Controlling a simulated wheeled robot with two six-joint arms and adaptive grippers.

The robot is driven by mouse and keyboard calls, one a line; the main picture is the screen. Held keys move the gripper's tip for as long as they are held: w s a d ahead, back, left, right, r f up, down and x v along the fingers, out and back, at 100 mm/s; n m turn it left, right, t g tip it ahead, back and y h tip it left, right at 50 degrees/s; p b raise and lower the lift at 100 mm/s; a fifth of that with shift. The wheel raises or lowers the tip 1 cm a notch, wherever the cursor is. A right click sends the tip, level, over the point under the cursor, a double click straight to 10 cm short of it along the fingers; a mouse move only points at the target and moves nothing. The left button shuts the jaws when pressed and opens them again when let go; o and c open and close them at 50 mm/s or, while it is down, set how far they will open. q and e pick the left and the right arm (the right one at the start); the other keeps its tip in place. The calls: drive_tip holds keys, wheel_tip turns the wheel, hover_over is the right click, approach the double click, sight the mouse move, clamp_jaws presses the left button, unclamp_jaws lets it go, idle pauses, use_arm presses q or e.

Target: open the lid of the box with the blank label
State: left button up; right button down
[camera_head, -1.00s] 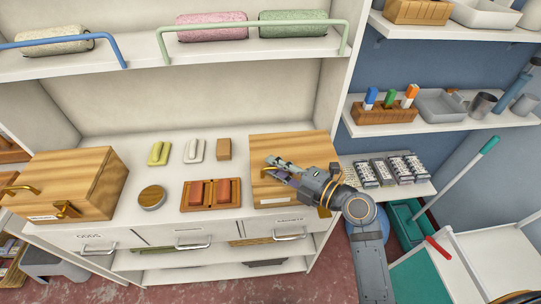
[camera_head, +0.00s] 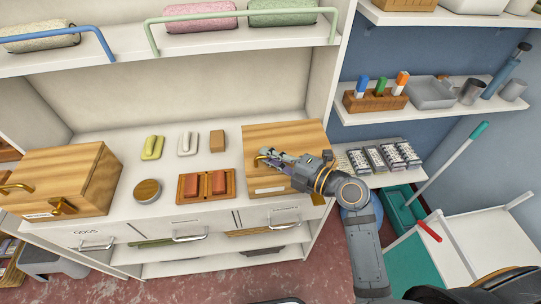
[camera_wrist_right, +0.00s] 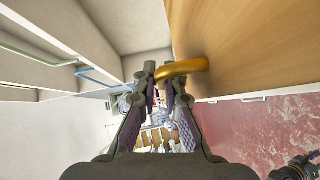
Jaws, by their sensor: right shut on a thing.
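A wooden box (camera_head: 285,136) stands at the right end of the counter, its lid lying shut. A pale label (camera_head: 270,190) shows on its front; I cannot read any writing on it at this size. My right gripper (camera_head: 266,158) reaches across this box from the right and is shut on its brass handle (camera_head: 261,158). In the right wrist view the handle (camera_wrist_right: 190,66) is at the fingertips (camera_wrist_right: 157,76), beside the wooden face. A second wooden box (camera_head: 60,175) with a label (camera_head: 40,215) and brass latch stands shut at the left. My left gripper is not in view.
Between the boxes lie a round tin (camera_head: 147,191), a wooden tray with red blocks (camera_head: 206,185), and small yellow, white and brown blocks. A shelf with a green rail (camera_head: 240,14) runs above. Several patterned packs (camera_head: 384,157) sit right of the box.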

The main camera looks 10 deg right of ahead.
drive_tip(key=w+r+p, duration=0.1)
drive_tip(key=r+p, duration=0.1)
drive_tip(key=w+r+m+g+h+p, duration=0.1)
drive_tip(key=r+p, duration=0.1)
drive_tip(key=r+m+g+p, duration=0.1)
drive_tip(key=r+p, duration=0.1)
drive_tip(key=p, duration=0.1)
drive_tip(key=shift+w, duration=0.4)
drive_tip(key=shift+w+r, duration=0.15)
drive_tip(key=shift+w, duration=0.15)
drive_tip(key=shift+w+r+b, duration=0.35)
drive_tip(key=shift+w+r, duration=0.75)
drive_tip(key=shift+w, duration=0.15)
drive_tip(key=c, duration=1.7)
unclamp_jaws()
drive_tip(key=shift+a, duration=0.1)
